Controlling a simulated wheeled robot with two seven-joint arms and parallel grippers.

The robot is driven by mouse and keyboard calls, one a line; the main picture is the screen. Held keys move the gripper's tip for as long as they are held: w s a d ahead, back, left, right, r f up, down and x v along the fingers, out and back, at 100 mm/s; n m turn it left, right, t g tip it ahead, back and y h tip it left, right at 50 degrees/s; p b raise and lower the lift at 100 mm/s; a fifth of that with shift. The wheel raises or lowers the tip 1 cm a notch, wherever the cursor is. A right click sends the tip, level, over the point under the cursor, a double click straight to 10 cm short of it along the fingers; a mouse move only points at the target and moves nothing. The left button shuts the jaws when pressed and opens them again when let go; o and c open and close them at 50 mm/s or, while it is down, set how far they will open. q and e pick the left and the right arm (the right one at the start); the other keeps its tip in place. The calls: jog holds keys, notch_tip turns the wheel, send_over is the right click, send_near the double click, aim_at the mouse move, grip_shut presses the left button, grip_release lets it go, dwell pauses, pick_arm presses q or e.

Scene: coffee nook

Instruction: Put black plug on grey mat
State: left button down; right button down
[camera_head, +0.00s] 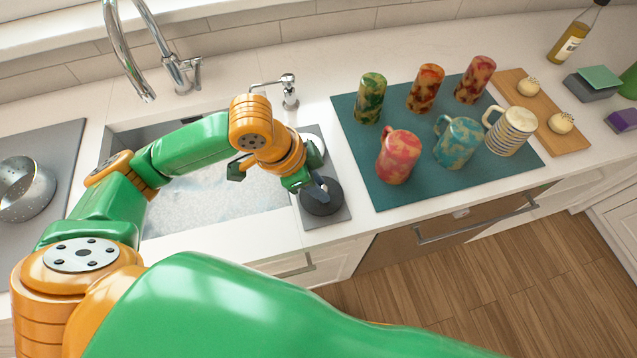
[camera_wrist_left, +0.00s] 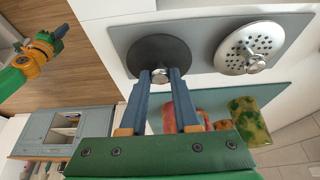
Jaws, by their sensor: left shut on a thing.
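The black plug (camera_head: 322,198) is a dark disc with a metal knob. My left gripper (camera_head: 323,186) is shut on that knob from above. In the left wrist view the fingertips (camera_wrist_left: 160,75) close on the knob, and the black disc (camera_wrist_left: 160,50) lies flat over the left end of the small grey mat (camera_wrist_left: 210,27). The grey mat (camera_head: 341,215) lies between the sink and the teal mat. I cannot tell whether the disc touches it. My right gripper (camera_wrist_left: 58,38) shows small at the left wrist view's edge; its jaws are unclear.
A metal strainer (camera_wrist_left: 250,47) sits on the same grey mat beside the plug. The sink (camera_head: 220,200) is to the left, with a soap dispenser (camera_head: 289,92) behind. A teal mat (camera_head: 365,160) with several cups and mugs is close on the right. The counter's front edge is near.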

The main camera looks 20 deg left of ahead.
pick_arm(q)
jog(key=c, duration=0.6)
grip_release()
jog(key=shift+s, duration=0.25)
jog(key=shift+c, duration=0.2)
jog(key=shift+w, duration=0.15)
jog(key=shift+a+r, duration=0.1)
jog(key=shift+r, duration=0.3)
jog(key=p+v, duration=0.1)
jog(key=v, duration=1)
jog(key=shift+a+p, duration=0.15)
jog(key=shift+p, duration=0.2)
jog(key=shift+r, duration=0.15)
